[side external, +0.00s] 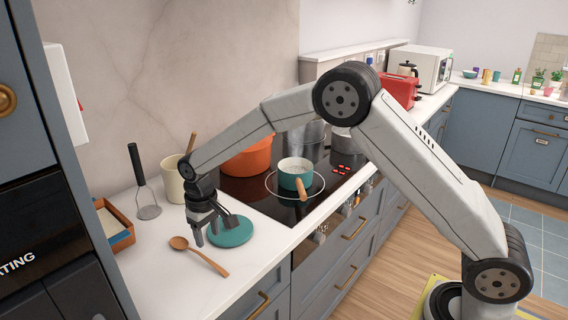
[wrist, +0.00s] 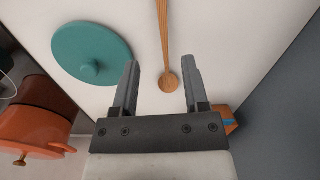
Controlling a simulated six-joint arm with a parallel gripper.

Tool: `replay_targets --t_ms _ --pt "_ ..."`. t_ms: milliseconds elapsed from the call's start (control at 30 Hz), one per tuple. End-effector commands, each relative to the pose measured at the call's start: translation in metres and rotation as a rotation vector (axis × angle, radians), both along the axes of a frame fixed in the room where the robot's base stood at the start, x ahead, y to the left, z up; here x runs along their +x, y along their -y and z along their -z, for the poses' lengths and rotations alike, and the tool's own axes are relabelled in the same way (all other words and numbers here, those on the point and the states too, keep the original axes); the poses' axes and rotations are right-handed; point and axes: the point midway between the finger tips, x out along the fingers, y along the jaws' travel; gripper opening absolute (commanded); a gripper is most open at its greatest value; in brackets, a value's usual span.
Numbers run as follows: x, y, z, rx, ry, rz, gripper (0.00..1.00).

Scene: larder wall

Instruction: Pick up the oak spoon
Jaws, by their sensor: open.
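The oak spoon (side external: 200,256) lies flat on the white counter near its front edge, bowl toward the back left and handle toward the front right. In the wrist view the spoon (wrist: 164,50) points down between my fingers, with its bowl lying between the two fingertips in the picture. My gripper (side external: 206,240) is open and empty, pointing down above the counter, close to the spoon and the teal lid. In the wrist view my gripper (wrist: 160,75) shows both fingers spread apart.
A teal lid (side external: 231,232) lies right beside my gripper. A cream crock (side external: 172,186), a masher (side external: 146,195) and a wooden tray (side external: 120,238) stand behind and left. An orange pot (side external: 247,160) and a teal saucepan (side external: 295,174) sit on the hob.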

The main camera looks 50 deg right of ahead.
Motion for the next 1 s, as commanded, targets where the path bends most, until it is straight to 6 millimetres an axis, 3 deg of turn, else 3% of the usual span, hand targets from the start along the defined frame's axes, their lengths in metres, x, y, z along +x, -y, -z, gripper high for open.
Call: replay_targets --t_ms 333,600,1000 --pt "0.005 -0.004 0.005 -0.002 -0.007 -0.003 0.58" --pt "0.004 -0.004 0.025 -0.002 -0.007 -0.003 0.58" --pt "0.004 -0.005 0.037 -0.002 -0.007 -0.003 0.58"
